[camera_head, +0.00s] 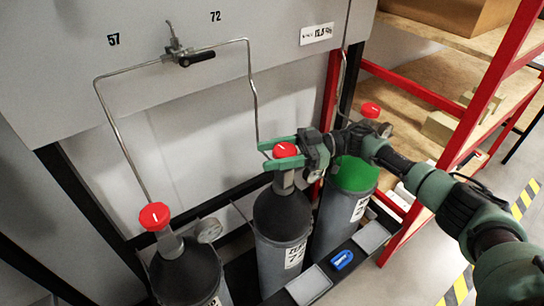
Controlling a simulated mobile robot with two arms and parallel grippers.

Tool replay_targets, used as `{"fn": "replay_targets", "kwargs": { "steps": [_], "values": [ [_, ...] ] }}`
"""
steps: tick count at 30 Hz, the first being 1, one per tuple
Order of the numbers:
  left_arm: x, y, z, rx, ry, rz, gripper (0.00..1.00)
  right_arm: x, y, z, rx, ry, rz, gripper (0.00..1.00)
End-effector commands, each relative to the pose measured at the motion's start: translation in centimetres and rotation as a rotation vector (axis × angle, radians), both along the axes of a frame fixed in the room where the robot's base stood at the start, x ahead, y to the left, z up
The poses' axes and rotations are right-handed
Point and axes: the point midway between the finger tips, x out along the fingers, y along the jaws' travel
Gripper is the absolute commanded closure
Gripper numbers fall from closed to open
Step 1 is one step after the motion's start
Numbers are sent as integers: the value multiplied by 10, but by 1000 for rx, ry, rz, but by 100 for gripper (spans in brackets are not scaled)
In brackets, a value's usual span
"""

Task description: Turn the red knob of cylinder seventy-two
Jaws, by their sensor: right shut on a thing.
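Three gas cylinders stand in a row, each with a red knob on top. The middle dark grey cylinder (282,215) stands below the pipe that comes down from the side of the panel marked 72 (215,16). The label on its body is too small to read surely. My right gripper (284,154) comes in from the right, its green fingers shut on the middle cylinder's red knob (286,149), one finger on each side. The knob's top with a white mark shows between them. My left gripper is out of view.
A red-framed shelf (460,138) with boxes stands at the right. A blue item (342,260) lies on the front rail.

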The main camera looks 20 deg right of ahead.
Motion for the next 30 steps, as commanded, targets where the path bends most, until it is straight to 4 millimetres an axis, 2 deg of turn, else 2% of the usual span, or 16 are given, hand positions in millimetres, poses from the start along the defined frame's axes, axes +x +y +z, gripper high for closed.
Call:
{"fn": "replay_targets", "kwargs": {
  "steps": [8,9,11,22,30],
  "values": [
    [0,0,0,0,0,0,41,1,0,2,4,-2,-1,89],
    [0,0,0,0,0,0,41,1,0,2,4,-2,-1,43],
    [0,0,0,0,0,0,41,1,0,2,4,-1,-1,27],
    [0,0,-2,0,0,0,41,0,-4,0,1,0,-1,27],
    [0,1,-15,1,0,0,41,0,-46,-2,0,-1,-5,27]
  ]
}}
